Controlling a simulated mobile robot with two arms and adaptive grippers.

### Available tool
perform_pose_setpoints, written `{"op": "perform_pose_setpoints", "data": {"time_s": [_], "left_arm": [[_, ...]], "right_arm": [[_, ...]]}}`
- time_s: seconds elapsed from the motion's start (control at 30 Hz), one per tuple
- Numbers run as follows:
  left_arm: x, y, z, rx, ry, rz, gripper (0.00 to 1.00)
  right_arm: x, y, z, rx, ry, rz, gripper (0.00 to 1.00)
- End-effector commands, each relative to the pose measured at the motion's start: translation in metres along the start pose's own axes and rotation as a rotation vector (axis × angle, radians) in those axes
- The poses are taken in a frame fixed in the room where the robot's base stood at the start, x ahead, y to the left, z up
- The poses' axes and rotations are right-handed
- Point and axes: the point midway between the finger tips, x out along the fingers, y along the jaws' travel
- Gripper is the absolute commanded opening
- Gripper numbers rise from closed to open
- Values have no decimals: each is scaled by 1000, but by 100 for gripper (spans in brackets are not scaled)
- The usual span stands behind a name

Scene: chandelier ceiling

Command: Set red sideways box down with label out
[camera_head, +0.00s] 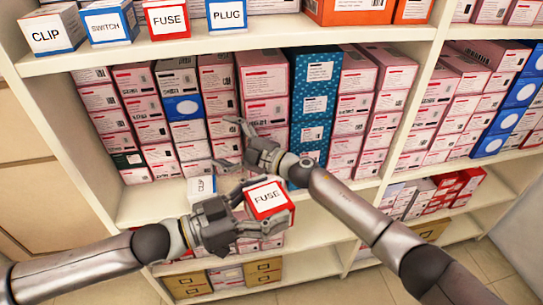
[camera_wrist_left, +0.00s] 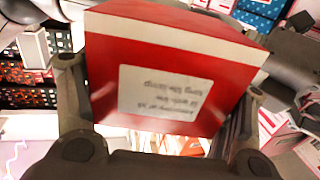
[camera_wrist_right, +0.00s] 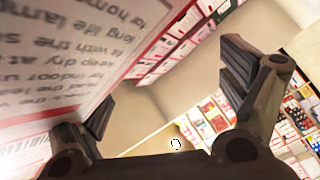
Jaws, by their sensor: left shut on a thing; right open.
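My left gripper (camera_head: 248,212) is shut on a red box (camera_head: 270,198) with a white FUSE label facing my head camera. The box is held tilted, in front of the shelf. In the left wrist view the red box (camera_wrist_left: 170,75) fills the space between the fingers, and a white text panel shows upside down. My right gripper (camera_head: 228,143) is open and empty, above and left of the red box, before the row of pink boxes. In the right wrist view a white printed face with red edging (camera_wrist_right: 70,50) is close beside the left finger; I cannot tell whether they touch.
The upper shelf (camera_head: 220,42) carries CLIP, SWITCH, FUSE (camera_head: 167,18) and PLUG boxes. Stacked pink boxes (camera_head: 263,85) and a blue dotted column (camera_head: 313,100) fill the middle shelf. A white CLIP box (camera_head: 201,187) stands near its front edge. Brown drawer boxes (camera_head: 263,271) sit low.

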Motion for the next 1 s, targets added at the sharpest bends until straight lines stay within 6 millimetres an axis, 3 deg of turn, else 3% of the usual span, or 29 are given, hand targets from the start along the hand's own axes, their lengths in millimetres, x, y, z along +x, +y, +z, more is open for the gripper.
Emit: {"op": "perform_pose_setpoints", "data": {"time_s": [0.03, 0.2, 0.4, 0.5, 0.63, 0.77, 1.0], "left_arm": [[0, 0, 0, 0, 1, 0, 49], [0, 0, 0, 0, 1, 0, 49], [0, 0, 0, 0, 1, 0, 49], [0, 0, 0, 0, 1, 0, 49], [0, 0, 0, 0, 1, 0, 49], [0, 0, 0, 0, 1, 0, 49], [0, 0, 0, 0, 1, 0, 49]], "right_arm": [[6, 10, -32, -60, 80, -41, 92], [3, 22, -124, -270, 317, -230, 92], [-28, 11, -197, -533, 500, -514, 92], [-51, 2, -217, -667, 548, -673, 92], [-86, -5, -227, -839, 561, -893, 92], [-123, -4, -224, -1006, 519, -1117, 92], [-182, 22, -207, -1236, 338, -1453, 92]]}}
